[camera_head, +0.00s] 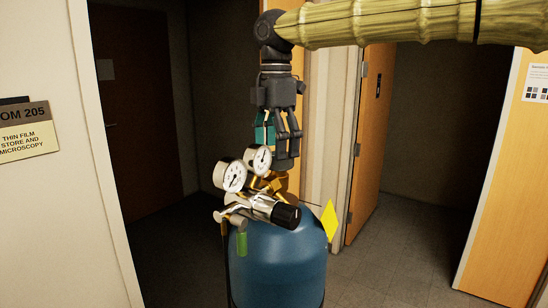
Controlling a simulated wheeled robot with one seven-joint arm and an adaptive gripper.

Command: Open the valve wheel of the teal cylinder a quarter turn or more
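The teal-blue cylinder (283,262) stands upright at the lower middle of the head camera view. Its brass valve (275,184) sits on top, partly behind the gauges and the regulator. I cannot make out the valve wheel clearly; it is hidden or blends with the brass and brown parts under my gripper. My gripper (285,162) points straight down just above the valve. Its fingers look close together from this side, and I cannot tell whether they are open, shut or touching anything. A small teal patch (263,132) shows beside the fingers.
Two round gauges (246,168) and a chrome regulator with a black knob (286,215) crowd the valve at left and front. A yellow diamond tag (329,219) sticks out at right. A wall with a room sign (26,132) stands at left. Grey floor (385,265) is clear at right.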

